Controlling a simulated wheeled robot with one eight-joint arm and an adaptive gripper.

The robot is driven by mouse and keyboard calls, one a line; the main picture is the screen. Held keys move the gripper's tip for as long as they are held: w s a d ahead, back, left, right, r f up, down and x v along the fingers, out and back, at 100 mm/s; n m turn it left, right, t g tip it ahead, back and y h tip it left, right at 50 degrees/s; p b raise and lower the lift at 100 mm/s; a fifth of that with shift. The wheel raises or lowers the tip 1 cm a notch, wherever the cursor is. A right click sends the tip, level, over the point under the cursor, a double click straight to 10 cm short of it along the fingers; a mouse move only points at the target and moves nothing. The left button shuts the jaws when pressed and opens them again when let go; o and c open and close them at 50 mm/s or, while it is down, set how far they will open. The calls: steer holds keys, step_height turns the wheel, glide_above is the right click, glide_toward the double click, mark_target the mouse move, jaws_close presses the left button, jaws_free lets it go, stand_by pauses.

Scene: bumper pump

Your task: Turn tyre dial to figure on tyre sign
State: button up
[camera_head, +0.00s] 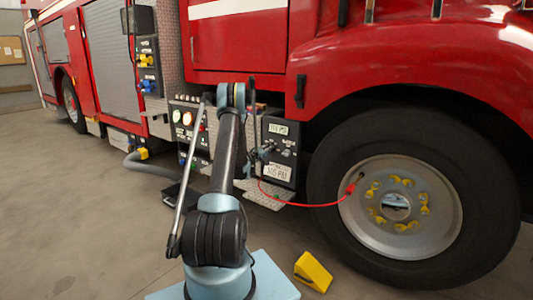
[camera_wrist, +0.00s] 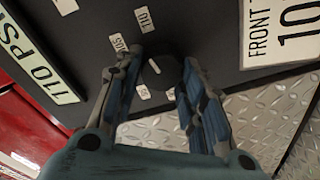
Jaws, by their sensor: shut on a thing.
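The tyre dial is a dark knob (camera_wrist: 160,72) on a black panel (camera_wrist: 200,30), with small white number tags around it. Two tags read 105 (camera_wrist: 118,42) and 110 (camera_wrist: 143,18); the lower tags are too small or covered to read. My gripper (camera_wrist: 157,66) has its fingers on either side of the knob and is shut on it. A pale mark shows on the knob, but I cannot tell which tag it points to. The tyre sign (camera_head: 278,172) appears to read 105 PSI; the wrist view (camera_wrist: 293,30) shows it cut off. A display (camera_wrist: 35,60) reads 110 PSI.
A red hose (camera_head: 300,204) runs from the panel to the front wheel (camera_head: 440,205). A diamond-plate step (camera_head: 262,200) lies below the panel. A yellow wheel chock (camera_head: 313,271) sits on the floor. Another panel with gauges (camera_head: 187,118) is to the left.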

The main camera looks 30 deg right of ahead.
steer(key=n, duration=0.5)
steer(key=shift+w+a+f+n+g, duration=0.1)
steer(key=shift+w+a+n+g, duration=0.1)
steer(key=shift+n+g, duration=0.1)
stand_by(0.4)
steer(key=o, duration=1.1)
steer(key=shift+s, duration=0.1)
steer(key=v, duration=1.1)
steer(key=shift+s+a, duration=0.15)
steer(key=shift+a, duration=0.2)
